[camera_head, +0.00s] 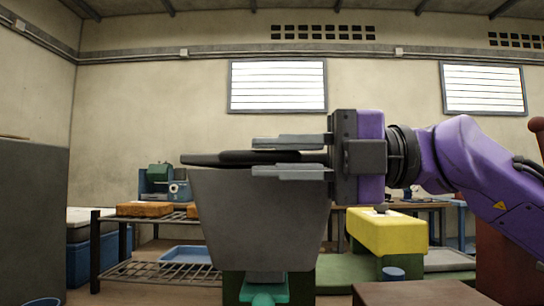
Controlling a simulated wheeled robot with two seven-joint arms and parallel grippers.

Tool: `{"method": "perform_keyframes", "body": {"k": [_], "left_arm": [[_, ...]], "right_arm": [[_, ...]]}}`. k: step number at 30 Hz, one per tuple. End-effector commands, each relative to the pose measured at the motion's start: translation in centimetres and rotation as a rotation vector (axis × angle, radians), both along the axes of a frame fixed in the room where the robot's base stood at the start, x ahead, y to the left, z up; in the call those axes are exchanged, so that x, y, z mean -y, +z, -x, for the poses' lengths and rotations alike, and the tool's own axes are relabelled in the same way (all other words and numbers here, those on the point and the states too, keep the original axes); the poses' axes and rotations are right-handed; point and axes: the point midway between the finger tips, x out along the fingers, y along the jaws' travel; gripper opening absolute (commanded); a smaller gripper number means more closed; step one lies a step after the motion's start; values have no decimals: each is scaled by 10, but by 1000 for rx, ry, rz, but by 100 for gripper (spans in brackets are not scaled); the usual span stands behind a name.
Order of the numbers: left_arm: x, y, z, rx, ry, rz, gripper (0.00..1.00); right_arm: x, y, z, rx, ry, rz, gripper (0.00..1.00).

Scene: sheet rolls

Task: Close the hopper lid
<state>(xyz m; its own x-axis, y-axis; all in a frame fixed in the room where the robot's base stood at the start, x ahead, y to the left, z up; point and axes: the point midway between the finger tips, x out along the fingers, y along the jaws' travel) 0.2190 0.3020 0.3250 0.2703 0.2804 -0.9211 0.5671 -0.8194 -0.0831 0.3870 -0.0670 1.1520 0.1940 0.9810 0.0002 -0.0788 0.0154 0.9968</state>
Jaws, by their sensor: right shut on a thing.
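The grey hopper (262,225) stands in the middle of the head view, wide at the top and narrowing downward. A dark, flat hopper lid (205,160) lies level, seen edge-on, at the hopper's top. My right gripper (285,158) comes in from the right with its purple arm. Its two grey fingers lie level, one above and one below a dark rounded part (250,156) that seems to belong to the lid, and are shut on it. The lid's far side and hinge are hidden. My left gripper is not in view.
A yellow block-shaped thing (386,232) stands to the right behind the hopper. A metal rack (150,267) with brown items is at the left, beside a blue bin (80,262). A large grey panel (30,215) fills the left edge.

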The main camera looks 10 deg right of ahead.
Motion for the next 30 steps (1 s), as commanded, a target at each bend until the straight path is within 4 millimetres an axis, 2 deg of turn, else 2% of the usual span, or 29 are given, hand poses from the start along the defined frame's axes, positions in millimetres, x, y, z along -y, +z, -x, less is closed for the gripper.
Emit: {"method": "perform_keyframes", "body": {"k": [15,16,18,26,30], "left_arm": [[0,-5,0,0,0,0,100],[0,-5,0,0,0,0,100],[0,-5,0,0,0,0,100],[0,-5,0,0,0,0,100],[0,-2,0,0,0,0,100]], "right_arm": [[1,-8,-1,-5,-5,6,0],[1,-8,-1,-5,-4,6,22],[1,-8,-1,-5,-4,6,40],[2,-6,0,-3,-4,1,40],[16,-4,2,-4,-6,-1,40]]}}
